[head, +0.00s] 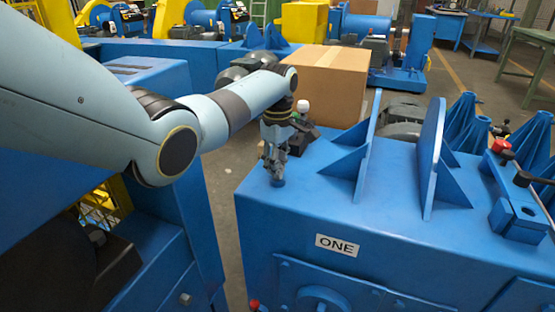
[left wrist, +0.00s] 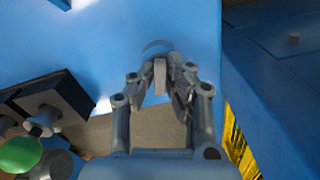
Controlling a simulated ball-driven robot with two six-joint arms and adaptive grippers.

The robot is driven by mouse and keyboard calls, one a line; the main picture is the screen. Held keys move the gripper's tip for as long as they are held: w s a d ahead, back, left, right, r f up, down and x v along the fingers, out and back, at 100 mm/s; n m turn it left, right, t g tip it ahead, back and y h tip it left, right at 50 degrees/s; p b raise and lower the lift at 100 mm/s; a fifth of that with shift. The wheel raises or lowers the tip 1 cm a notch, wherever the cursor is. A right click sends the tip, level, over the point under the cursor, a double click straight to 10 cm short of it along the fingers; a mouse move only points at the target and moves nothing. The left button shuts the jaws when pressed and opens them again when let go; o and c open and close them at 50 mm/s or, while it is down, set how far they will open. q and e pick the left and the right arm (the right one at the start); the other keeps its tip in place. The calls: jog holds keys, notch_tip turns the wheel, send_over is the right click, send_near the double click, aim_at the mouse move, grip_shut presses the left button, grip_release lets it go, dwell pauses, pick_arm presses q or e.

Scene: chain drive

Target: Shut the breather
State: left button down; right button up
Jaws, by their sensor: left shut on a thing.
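In the left wrist view the breather's round base (left wrist: 157,46) lies just beyond the fingertips, and a narrow grey piece stands between the fingers of my left gripper (left wrist: 162,78). The fingers hide much of the breather, so I cannot tell how far it is turned. My right gripper is out of view.
Upright blue brackets (head: 432,150) stand on the housing to the right. A black device with a green button (left wrist: 20,154) sits close to the gripper. A cardboard box (head: 325,85) stands behind. A red-topped lever (head: 502,147) is far right.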

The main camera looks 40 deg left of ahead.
pick_arm(q)
jog(key=m+p, duration=0.2)
jog(key=shift+r+m, duration=0.2)
jog(key=shift+m, duration=0.2)
jog(key=m+p, duration=0.1)
jog(key=m, duration=0.2)
jog(key=shift+m, duration=0.3)
jog(key=m+p, duration=0.1)
jog(key=m, duration=0.2)
jog(key=shift+f+m, duration=0.1)
jog(key=shift+m, duration=0.2)
jog(key=m+p, duration=0.1)
jog(key=m, duration=0.3)
jog(key=shift+m, duration=0.3)
jog(key=m, duration=0.4)
jog(key=shift+w+m, duration=0.1)
jog(key=shift+m, duration=0.2)
jog(key=m, duration=0.9)
jog(key=shift+p, duration=0.3)
jog(key=m, duration=0.4)
jog(key=shift+w, duration=0.1)
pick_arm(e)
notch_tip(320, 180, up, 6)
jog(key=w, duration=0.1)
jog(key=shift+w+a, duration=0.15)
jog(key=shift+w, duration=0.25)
pick_arm(q)
jog(key=shift+a, duration=0.1)
